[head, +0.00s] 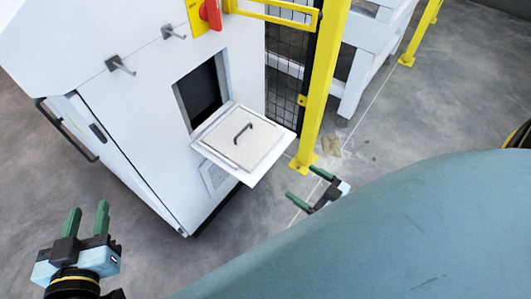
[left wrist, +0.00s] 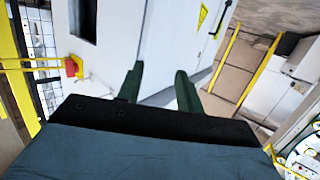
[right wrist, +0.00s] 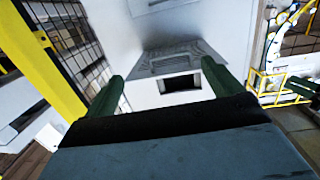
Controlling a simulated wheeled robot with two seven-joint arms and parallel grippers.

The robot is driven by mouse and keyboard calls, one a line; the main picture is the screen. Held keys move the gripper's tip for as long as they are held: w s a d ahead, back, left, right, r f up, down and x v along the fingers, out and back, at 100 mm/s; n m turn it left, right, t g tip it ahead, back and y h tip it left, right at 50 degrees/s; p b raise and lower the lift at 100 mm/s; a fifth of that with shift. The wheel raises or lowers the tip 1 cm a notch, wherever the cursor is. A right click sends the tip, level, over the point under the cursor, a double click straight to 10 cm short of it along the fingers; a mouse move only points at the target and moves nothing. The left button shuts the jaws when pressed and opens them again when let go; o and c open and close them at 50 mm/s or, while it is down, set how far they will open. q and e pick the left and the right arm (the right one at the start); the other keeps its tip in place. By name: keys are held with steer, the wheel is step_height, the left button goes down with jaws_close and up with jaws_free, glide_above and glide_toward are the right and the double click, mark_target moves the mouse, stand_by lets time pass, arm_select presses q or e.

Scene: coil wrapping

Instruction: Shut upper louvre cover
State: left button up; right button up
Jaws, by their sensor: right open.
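The upper louvre cover (head: 243,138) is a square pale panel with a black bar handle (head: 243,132). It stands open, sticking out from the white cabinet (head: 130,130) below a dark rectangular opening (head: 200,95). My right gripper (head: 300,181) is open and empty, to the right of the cover and apart from it in the head view. In the right wrist view its fingers (right wrist: 163,80) are spread before a white surface with slots and a dark opening. My left gripper (head: 87,212) is open and empty at the lower left, away from the cover; its spread fingers (left wrist: 158,78) show in the left wrist view.
A slotted vent (head: 215,178) is partly hidden under the cover. A yellow post (head: 318,90) with black mesh fencing stands right of the cabinet. A red switch (head: 210,13) and two hooks (head: 121,66) are on the cabinet. Grey floor is clear in front.

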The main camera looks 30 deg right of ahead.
mark_target(266, 159)
arm_select(q)
steer(key=s+r+t+h+b, duration=0.1)
steer(key=s+r+t+b, duration=0.1)
steer(key=r+t, duration=0.3)
steer(key=s+r+t+h+b, duration=0.2)
steer(key=r+t, duration=0.3)
steer(key=r, duration=0.4)
steer(key=shift+s+d+b, duration=0.15)
steer(key=shift+d+b, duration=0.1)
steer(key=shift+b, duration=0.35)
arm_select(e)
steer(key=shift+n+t+y, duration=0.3)
steer(key=shift+n+y, duration=0.1)
steer(key=shift+y, duration=0.2)
steer(key=shift+a+r+x, duration=0.1)
steer(key=shift+r+x, duration=0.1)
steer(key=shift+x, duration=2.1)
steer(key=shift+a+r+x, duration=0.1)
steer(key=shift+r+x, duration=0.1)
steer(key=shift+x, duration=2.1)
steer(key=shift+a+r+x, duration=0.1)
steer(key=shift+r+x, duration=0.1)
steer(key=shift+x, duration=2.1)
steer(key=shift+s, duration=0.1)
steer(key=shift+d, duration=0.1)
steer(key=c, duration=1.1)
